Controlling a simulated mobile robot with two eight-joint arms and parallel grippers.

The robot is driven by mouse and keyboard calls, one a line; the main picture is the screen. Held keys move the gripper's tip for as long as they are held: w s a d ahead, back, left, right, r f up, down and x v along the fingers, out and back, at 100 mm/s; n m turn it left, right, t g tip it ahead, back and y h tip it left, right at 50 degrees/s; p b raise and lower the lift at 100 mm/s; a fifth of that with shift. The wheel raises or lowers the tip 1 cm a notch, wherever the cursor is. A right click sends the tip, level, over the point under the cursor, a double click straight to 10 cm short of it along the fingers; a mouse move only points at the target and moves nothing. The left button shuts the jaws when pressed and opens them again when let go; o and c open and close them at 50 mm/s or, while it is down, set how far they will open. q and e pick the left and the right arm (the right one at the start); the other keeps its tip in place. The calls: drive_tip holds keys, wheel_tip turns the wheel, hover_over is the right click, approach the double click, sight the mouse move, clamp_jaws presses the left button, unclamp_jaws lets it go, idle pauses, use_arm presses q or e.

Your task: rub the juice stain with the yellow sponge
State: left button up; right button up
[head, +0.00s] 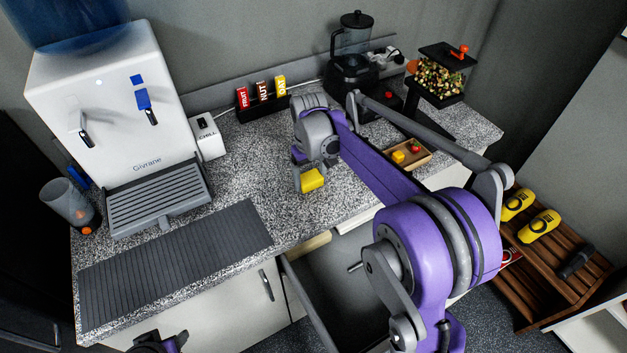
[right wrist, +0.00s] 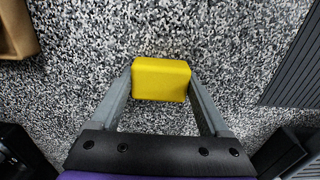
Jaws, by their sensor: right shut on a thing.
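The yellow sponge (head: 313,180) is held between the fingertips of my right gripper (head: 309,173), over the speckled counter (head: 265,180) near its front edge. In the right wrist view the sponge (right wrist: 161,79) sits squarely between the two grey fingers. I cannot tell whether its underside touches the counter. No juice stain stands out on the speckled surface; the sponge and my right arm hide part of it. A dark and purple part of my left arm, likely its gripper (head: 158,343), shows at the bottom edge, and its fingers cannot be made out.
A white water dispenser (head: 110,95) and a ribbed dark mat (head: 175,255) stand left. A bar holder (head: 275,97), a blender (head: 354,60) and a snack dispenser (head: 440,75) line the back. A small wooden tray (head: 425,160) lies right of the sponge. An open drawer (head: 335,285) juts out below.

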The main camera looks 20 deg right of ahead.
drive_tip(key=shift+w+a+p, duration=0.15)
drive_tip(key=shift+w+p, duration=0.25)
drive_tip(key=shift+w, duration=1.6)
drive_tip(key=shift+w+a+r+p, duration=0.15)
drive_tip(key=shift+w+p, duration=0.35)
drive_tip(key=shift+w, duration=1.25)
use_arm(q)
drive_tip(key=shift+w+r, duration=0.2)
drive_tip(key=shift+r, duration=0.35)
drive_tip(key=shift+w+r, duration=0.2)
drive_tip(key=shift+r, duration=0.35)
drive_tip(key=shift+w+r+p, duration=0.25)
drive_tip(key=shift+r+p, duration=0.2)
drive_tip(key=shift+r, duration=0.2)
drive_tip(key=shift+w+r+p, duration=0.2)
drive_tip(key=shift+r+p, duration=0.3)
drive_tip(key=shift+r, duration=0.1)
drive_tip(key=shift+w+r+p, duration=0.25)
drive_tip(key=shift+r+p, duration=0.2)
drive_tip(key=shift+r, duration=0.2)
use_arm(e)
drive_tip(key=shift+r, duration=3.05)
